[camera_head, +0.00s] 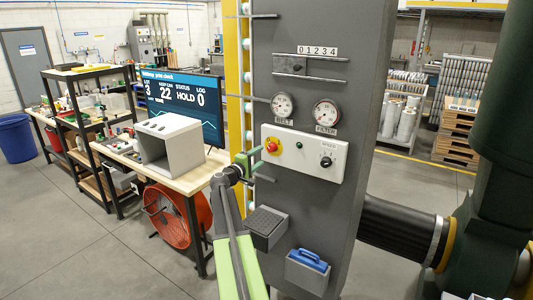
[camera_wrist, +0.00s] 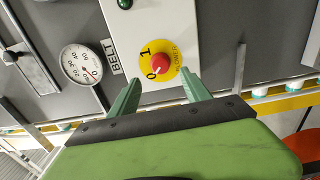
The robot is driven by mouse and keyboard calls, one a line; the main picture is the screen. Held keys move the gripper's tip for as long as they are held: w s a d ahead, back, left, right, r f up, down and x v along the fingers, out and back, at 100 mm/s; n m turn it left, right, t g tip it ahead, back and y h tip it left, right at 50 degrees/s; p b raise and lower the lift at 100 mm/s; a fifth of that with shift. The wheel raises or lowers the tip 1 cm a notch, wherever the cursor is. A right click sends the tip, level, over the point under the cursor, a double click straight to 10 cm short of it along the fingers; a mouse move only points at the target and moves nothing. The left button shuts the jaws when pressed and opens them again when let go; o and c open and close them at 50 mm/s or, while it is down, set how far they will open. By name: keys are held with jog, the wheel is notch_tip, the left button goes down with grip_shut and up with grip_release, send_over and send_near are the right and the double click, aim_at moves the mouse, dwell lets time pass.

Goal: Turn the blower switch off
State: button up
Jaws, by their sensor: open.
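The blower switch (camera_wrist: 160,63) is a red knob on a round yellow plate marked 0 and 1, with small lettering that is hard to read. A small pale mark on the knob seems to point toward the 0. In the head view the switch (camera_head: 272,147) sits at the left of the white control panel (camera_head: 305,152). My gripper (camera_wrist: 161,76) is open and empty, its two green fingers pointing at the panel, one on each side of the knob's lower edge. In the head view my gripper (camera_head: 250,163) is just left of the knob. Contact cannot be told.
A green lamp (camera_head: 299,145) and a black speed knob (camera_head: 326,162) share the panel. BELT (camera_head: 283,105) and FILTER (camera_head: 326,113) gauges sit above. A grey tray (camera_head: 265,228) and a holder with a blue item (camera_head: 308,262) jut out below. Thin rods stick out left of the panel.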

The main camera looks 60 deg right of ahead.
jog(key=a, duration=0.8)
jog(key=shift+a, duration=0.35)
jog(key=w+a+f+n+t+b, duration=0.25)
jog(key=w+a+f+b, duration=0.3)
jog(key=w+a, duration=0.55)
jog(key=w+a+f+t+y+b, duration=0.1)
jog(key=w+a+f+y+b, duration=0.15)
jog(key=a+f, duration=0.5)
jog(key=w+a+f+t+y+b, duration=0.1)
jog(key=a+f+y+b, duration=0.3)
jog(key=a, duration=0.7)
jog(key=s+a+f+m+y, duration=0.1)
jog(key=s+a+f+y, duration=0.1)
jog(key=a+f, duration=0.6)
jog(key=s+a+f+m+y, duration=0.1)
jog(key=s+a+f+y, duration=0.1)
jog(key=a+f, duration=0.55)
jog(key=s+a+f+g+y, duration=0.2)
jog(key=s+a, duration=0.3)
jog(key=a, duration=0.4)
jog(key=s+a+f+g+y+b, duration=0.1)
jog(key=s+a+f+g+y, duration=0.1)
jog(key=s+a+y, duration=0.3)
jog(key=a, duration=0.4)
jog(key=shift+f, duration=0.15)
